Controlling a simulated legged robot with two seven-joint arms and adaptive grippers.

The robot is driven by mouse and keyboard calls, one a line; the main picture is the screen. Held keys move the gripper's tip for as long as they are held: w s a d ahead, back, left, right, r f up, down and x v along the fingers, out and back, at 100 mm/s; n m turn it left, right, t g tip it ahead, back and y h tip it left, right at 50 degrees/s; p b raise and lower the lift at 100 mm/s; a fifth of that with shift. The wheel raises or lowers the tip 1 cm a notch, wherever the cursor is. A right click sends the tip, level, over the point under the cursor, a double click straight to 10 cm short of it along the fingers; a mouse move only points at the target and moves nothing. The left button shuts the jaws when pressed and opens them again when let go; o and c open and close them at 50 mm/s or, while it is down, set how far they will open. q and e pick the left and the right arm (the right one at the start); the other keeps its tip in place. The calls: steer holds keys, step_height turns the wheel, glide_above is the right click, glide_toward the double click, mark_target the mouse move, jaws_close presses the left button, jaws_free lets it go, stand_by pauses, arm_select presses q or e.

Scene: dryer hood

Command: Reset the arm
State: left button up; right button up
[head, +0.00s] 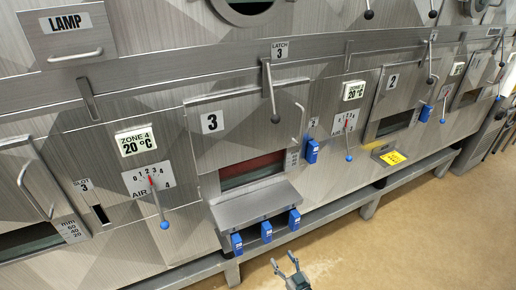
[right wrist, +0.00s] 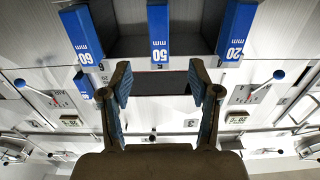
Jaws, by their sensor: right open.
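My right gripper (head: 286,264) is at the bottom of the head view, low in front of the grey dryer hood (head: 330,75). It is open, with nothing between its fingers. In the right wrist view the same gripper (right wrist: 160,82) shows two spread fingers, with the panel upside down beyond them. Three blue blocks (head: 266,231) hang under the shelf of door 3, apart from the gripper in the head view. In the right wrist view they read 60, 50 (right wrist: 159,35) and 20 mm. My left gripper is in neither view.
A shelf (head: 254,203) juts out below door 3 (head: 222,125). Levers with blue knobs (head: 165,224) and a latch lever (head: 270,90) stand out from the panel. A rail (head: 335,207) runs along its foot. The tan floor (head: 420,240) is clear at lower right.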

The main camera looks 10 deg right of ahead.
steer(key=s+d+f+m+g+h+p, duration=0.1)
steer(key=s+d+f+g+h, duration=0.15)
steer(key=s+f, duration=0.5)
steer(key=s+d+f+g+h+p, duration=0.1)
steer(key=s+f+g, duration=0.35)
steer(key=f, duration=0.65)
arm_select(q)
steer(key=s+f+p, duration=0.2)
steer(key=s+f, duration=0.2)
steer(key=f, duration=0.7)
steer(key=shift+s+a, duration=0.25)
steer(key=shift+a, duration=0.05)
arm_select(e)
steer(key=s+d+f+g+h, duration=0.1)
steer(key=s+f+g, duration=0.3)
steer(key=s, duration=0.9)
steer(key=s+d+f+g+h, duration=0.1)
steer(key=s+f+g, duration=0.3)
steer(key=s+f, duration=0.5)
steer(key=s, duration=0.5)
steer(key=shift+s+d+f+m, duration=0.3)
steer(key=shift+f+m, duration=0.1)
